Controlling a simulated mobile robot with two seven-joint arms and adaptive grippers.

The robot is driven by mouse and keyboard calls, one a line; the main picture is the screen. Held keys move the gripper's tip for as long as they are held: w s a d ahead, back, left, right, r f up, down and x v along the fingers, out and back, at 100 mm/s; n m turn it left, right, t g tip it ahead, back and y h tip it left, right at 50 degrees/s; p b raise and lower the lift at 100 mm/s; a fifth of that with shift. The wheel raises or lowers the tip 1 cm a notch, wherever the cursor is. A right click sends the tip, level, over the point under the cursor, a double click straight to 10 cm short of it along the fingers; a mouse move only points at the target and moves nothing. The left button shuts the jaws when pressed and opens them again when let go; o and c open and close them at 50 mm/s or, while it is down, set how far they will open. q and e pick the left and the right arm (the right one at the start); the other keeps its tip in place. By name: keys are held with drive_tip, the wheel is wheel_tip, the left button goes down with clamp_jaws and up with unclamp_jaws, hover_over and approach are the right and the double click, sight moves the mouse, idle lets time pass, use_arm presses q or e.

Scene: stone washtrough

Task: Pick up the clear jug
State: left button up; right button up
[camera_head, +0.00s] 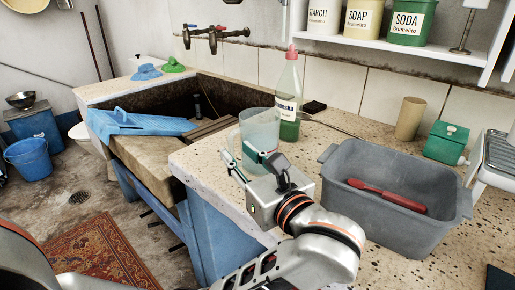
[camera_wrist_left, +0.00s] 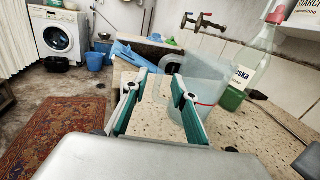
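The clear jug (camera_head: 260,125) stands upright on the speckled stone counter, in front of a clear bottle with a red cap and green liquid (camera_head: 288,95). In the left wrist view the jug (camera_wrist_left: 207,85) fills the space right of centre, its handle side facing left. My left gripper (camera_head: 240,160) is low at the jug's near side, its fingers apart. In the left wrist view the open fingers (camera_wrist_left: 155,88) point at the handle, which shows between or just beyond their tips; I cannot tell if they touch it. My right gripper is not in view.
A grey basin (camera_head: 345,205) with a red-handled brush (camera_head: 388,196) stands right of my left arm. A brown cup (camera_head: 410,118) and green box (camera_head: 446,142) are behind it. The stone trough (camera_head: 150,160) with a blue washboard (camera_head: 140,124) lies left. A shelf hangs above.

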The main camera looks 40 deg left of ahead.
use_arm(q)
drive_tip(key=shift+x, duration=1.45)
drive_tip(key=shift+c, duration=0.3)
clamp_jaws()
drive_tip(key=shift+r, duration=0.1)
